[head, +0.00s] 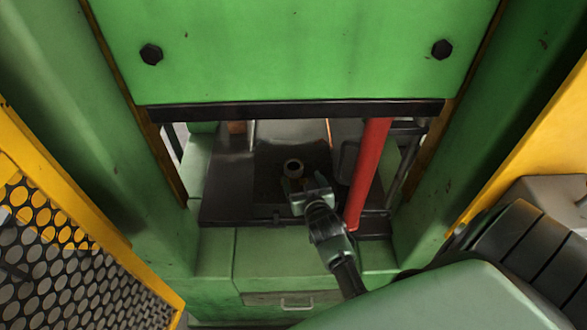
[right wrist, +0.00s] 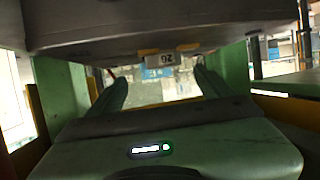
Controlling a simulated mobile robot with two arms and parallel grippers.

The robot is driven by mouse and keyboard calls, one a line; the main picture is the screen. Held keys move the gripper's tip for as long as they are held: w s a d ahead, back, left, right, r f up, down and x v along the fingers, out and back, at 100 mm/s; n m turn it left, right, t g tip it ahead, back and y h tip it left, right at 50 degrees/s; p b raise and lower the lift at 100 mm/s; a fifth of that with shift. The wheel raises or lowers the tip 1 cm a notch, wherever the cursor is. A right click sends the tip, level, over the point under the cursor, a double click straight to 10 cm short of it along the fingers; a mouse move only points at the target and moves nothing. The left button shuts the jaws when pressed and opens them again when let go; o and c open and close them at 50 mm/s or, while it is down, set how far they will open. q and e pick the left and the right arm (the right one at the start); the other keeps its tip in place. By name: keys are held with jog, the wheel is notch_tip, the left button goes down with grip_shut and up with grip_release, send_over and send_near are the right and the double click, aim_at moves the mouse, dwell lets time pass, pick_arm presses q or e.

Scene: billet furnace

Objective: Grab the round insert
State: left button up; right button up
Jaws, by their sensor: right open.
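I cannot tell if a finger touches the insert. In the right wrist view the two open fingers (right wrist: 160,88) show, but I cannot make out the insert. My left gripper is not in view.
A green panel (head: 290,50) with a dark lower edge (head: 290,112) hangs above the opening. A red bar (head: 369,170) slants down close right of my gripper. Green posts flank the opening. Yellow-framed mesh (head: 70,260) stands at left. A drawer front (head: 285,300) is below.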

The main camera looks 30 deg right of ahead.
aim_at(293, 165)
jog(key=x, duration=0.7)
jog(key=shift+w+a, duration=0.25)
jog(key=shift+w, duration=0.1)
grip_shut()
jog(key=shift+r, duration=0.2)
